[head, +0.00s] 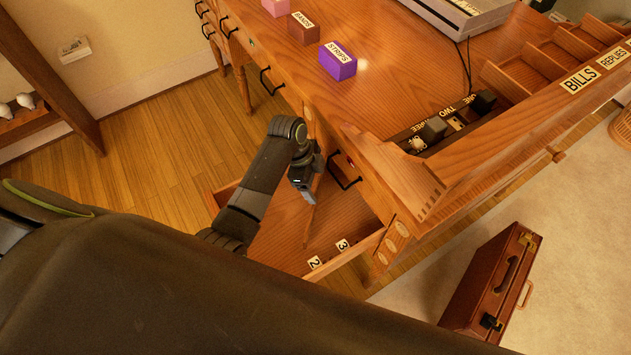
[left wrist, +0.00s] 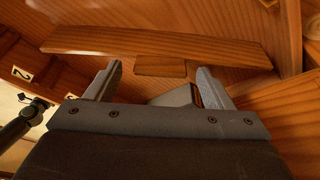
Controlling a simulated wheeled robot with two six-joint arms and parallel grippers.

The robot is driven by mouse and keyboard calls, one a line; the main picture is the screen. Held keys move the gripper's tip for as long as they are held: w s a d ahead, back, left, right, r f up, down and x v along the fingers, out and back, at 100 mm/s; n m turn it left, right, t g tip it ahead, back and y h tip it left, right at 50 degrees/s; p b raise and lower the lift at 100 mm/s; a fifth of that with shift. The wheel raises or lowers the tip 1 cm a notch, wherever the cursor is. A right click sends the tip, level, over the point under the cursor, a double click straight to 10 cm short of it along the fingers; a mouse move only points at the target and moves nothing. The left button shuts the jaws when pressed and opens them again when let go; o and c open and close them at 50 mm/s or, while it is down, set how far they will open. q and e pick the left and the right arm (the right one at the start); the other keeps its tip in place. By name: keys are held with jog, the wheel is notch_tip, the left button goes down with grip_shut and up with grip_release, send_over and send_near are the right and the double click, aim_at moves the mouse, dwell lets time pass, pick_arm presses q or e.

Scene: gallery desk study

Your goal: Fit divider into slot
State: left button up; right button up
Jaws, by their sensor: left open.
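My left gripper (head: 302,184) is open above the open desk drawer (head: 278,240). A thin wooden divider (head: 310,214) stands in the drawer right beside it, seen nearly edge-on in the head view. In the left wrist view the divider (left wrist: 150,42) runs across the picture just beyond the fingertips of the gripper (left wrist: 159,71), with a small block-like part below its middle. The fingers are apart and do not close on it; contact cannot be told. The drawer's edge carries labels 2 (head: 314,262) and 3 (head: 342,244). The slots themselves are not clear. My right gripper is not seen.
The desk top (head: 400,85) holds a purple STRIPS block (head: 338,62) and a brown BANDS block (head: 303,28). A wooden rack (head: 500,120) with BILLS and REPLIES labels stands at the right. A brown briefcase (head: 492,280) stands on the floor. Floor is free left of the desk.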

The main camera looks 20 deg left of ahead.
pick_arm(q)
jog(key=p+v, duration=0.1)
jog(key=v, duration=1)
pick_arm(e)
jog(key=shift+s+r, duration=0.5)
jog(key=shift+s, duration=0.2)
